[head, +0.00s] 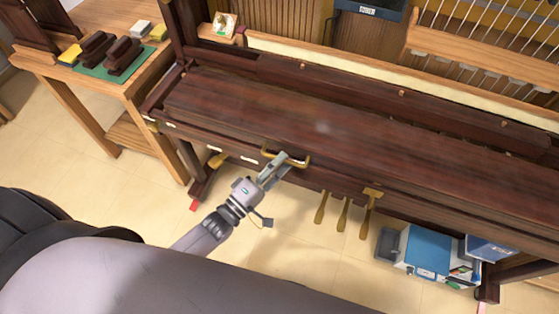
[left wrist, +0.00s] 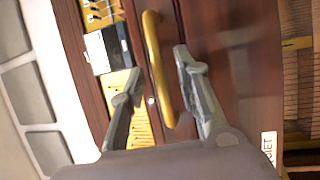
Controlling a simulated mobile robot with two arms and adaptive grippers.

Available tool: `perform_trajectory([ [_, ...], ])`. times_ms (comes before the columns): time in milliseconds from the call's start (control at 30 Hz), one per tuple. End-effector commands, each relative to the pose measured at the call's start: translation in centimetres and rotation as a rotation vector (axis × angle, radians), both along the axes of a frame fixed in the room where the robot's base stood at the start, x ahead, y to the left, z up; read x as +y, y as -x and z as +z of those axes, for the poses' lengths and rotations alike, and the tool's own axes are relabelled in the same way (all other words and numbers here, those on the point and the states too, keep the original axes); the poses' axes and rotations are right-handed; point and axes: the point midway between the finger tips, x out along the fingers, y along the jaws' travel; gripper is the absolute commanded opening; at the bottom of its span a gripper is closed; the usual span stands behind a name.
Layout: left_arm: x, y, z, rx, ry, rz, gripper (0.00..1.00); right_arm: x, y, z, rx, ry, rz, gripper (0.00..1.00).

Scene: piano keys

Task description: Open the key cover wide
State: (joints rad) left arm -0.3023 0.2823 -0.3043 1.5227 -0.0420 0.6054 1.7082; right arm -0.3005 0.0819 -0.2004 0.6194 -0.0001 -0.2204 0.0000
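The key cover (head: 330,122) is a long dark reddish-brown panel lying closed across the front of the piano. A brass handle (head: 303,161) sits on its front edge. My left gripper (head: 281,164) is at the left part of this handle. In the left wrist view, the two grey fingers of the left gripper (left wrist: 156,72) are apart, and the brass handle (left wrist: 154,45) runs through the gap between them. No clear grip on the bar shows. The cover (left wrist: 230,60) fills the middle of that view. My right gripper is not in view.
A wooden side table (head: 50,68) with dark blocks on a green mat (head: 90,70) stands at the left. Brass pedals (head: 343,214) hang below the piano. A blue and white box (head: 428,250) is on the floor at right. Open piano works with strings (head: 490,35) lie behind.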

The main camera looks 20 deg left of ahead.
Motion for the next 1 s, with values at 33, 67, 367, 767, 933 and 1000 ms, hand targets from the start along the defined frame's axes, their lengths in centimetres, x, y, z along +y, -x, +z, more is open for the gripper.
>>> perform_trajectory([
  [33,-0.12,-0.21,0.03,0.001,0.000,0.000,0.30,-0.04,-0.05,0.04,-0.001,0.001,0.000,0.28],
  [67,-0.16,-0.28,0.02,0.001,0.000,0.000,0.30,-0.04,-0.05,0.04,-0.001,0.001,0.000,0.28],
  [367,-0.19,-0.35,0.02,0.001,0.000,0.000,0.28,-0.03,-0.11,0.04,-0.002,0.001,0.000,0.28],
  [767,-0.18,-0.34,0.03,0.001,0.000,0.000,0.01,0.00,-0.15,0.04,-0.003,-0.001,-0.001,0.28],
  [933,-0.17,-0.33,0.02,0.001,0.000,0.000,0.00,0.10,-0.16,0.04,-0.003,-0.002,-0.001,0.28],
  [1000,-0.17,-0.33,0.02,0.001,0.000,0.000,0.00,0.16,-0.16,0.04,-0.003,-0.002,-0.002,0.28],
])
